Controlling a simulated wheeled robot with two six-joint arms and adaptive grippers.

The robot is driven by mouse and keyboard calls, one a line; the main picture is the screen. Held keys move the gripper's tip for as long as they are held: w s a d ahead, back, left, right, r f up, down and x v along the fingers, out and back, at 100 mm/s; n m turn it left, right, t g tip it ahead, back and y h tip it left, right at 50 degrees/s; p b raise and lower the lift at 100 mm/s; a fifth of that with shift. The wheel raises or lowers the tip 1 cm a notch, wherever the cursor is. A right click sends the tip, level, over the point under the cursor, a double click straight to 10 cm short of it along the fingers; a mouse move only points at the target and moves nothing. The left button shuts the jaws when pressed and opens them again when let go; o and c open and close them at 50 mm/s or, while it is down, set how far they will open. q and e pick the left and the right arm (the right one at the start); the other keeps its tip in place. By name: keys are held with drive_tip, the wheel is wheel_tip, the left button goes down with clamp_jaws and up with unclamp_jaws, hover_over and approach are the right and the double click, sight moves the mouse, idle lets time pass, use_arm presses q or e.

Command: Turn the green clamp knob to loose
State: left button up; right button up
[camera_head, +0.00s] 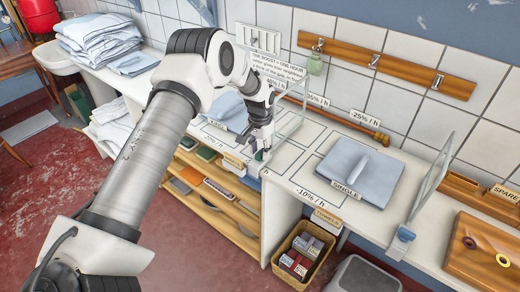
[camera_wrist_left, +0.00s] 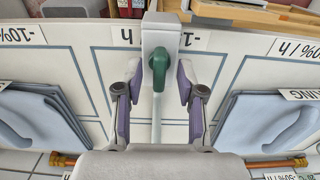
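The green clamp knob (camera_wrist_left: 160,68) sits on a light grey clamp (camera_wrist_left: 160,30) at the table's front edge, at the top middle of the left wrist view. In the head view the clamp is small and mostly hidden by my left gripper (camera_head: 261,148). My left gripper is open. In the left wrist view its purple-padded fingers (camera_wrist_left: 160,84) stand on either side of the knob, with a gap on both sides. My right gripper is in neither view.
A clear panel stands behind the clamp. A second clamp (camera_head: 403,241) holds another clear panel (camera_head: 432,180) to the right. Folded blue cloths (camera_head: 358,172) lie on the table beside the clamp. Shelves and a basket (camera_head: 304,254) are below the front edge.

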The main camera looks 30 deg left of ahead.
sight(260, 151)
use_arm(q)
wheel_tip(260, 151, up, 12)
idle(0.6)
